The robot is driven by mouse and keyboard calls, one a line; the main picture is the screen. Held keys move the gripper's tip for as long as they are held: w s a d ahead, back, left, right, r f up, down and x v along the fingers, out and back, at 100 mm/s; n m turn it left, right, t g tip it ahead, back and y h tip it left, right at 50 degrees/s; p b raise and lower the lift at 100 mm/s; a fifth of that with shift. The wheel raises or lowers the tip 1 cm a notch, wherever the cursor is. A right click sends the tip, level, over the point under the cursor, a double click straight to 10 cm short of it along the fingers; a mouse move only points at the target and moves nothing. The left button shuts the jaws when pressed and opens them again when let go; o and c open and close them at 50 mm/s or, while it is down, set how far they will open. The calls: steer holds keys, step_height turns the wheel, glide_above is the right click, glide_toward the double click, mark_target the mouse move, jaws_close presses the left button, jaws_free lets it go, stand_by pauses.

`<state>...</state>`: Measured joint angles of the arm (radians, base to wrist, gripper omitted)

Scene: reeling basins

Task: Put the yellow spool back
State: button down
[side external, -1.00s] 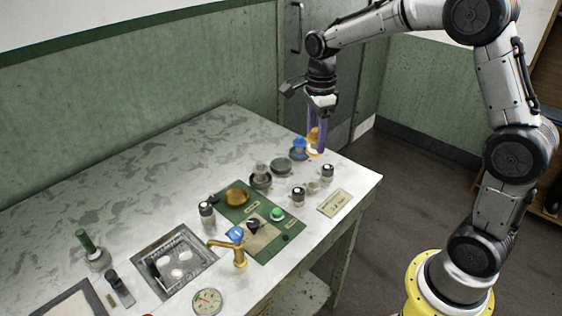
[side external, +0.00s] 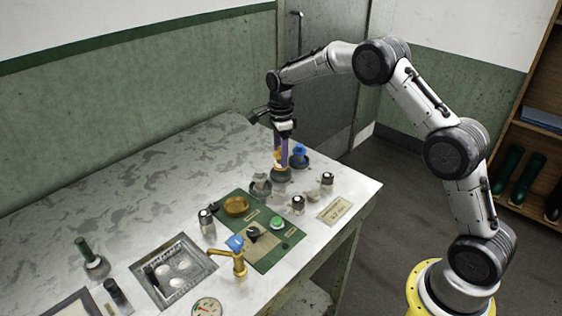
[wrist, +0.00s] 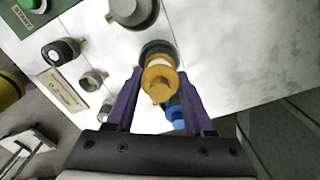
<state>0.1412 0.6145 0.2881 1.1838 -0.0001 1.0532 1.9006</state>
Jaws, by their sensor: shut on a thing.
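The yellow spool (side external: 277,157) is held between the purple fingers of my gripper (side external: 281,155). In the wrist view the spool (wrist: 158,78) sits between the two fingertips (wrist: 158,72), with its end facing the camera. A dark round holder (side external: 281,175) is directly below the spool and partly hidden by it. The holder (wrist: 157,47) also shows behind the spool in the wrist view. I cannot tell whether the spool touches it.
A blue spool (side external: 299,150) on a dark base stands close on the right of my gripper. A grey spool (side external: 261,182) stands close on the left. Black-topped jars (side external: 298,204) and a label card (side external: 335,209) are nearer the front edge. The table's back left is clear.

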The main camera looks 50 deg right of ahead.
steer(key=shift+f, duration=1.4)
steer(key=shift+f, duration=0.2)
steer(key=shift+c, duration=1.4)
jaws_free()
steer(key=shift+r, duration=0.1)
step_height(320, 180, up, 12)
steer(key=shift+s+r, duration=0.1)
steer(key=shift+r, duration=0.1)
